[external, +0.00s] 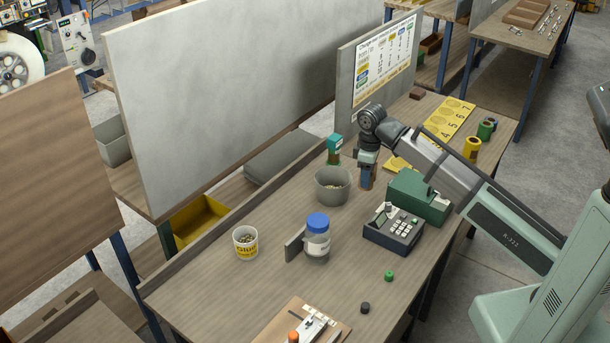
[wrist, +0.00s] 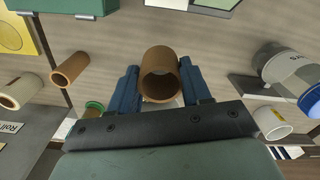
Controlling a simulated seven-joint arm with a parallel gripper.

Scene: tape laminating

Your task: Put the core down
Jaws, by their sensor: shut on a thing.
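My gripper (external: 367,172) is shut on a brown cardboard core (wrist: 158,58). In the wrist view the core sits between the two blue fingers of my gripper (wrist: 162,88), its round open end facing the camera. In the external view the gripper points down over the far half of the bench, right of a grey bin (external: 332,188) and left of a green box (external: 415,200). The core is small and partly covered by the fingers there. I cannot tell whether its lower end touches the bench.
A yellow numbered mat (external: 455,112) lies behind the arm, with a yellow roll (external: 472,148) and a green roll (external: 486,129) beside it.

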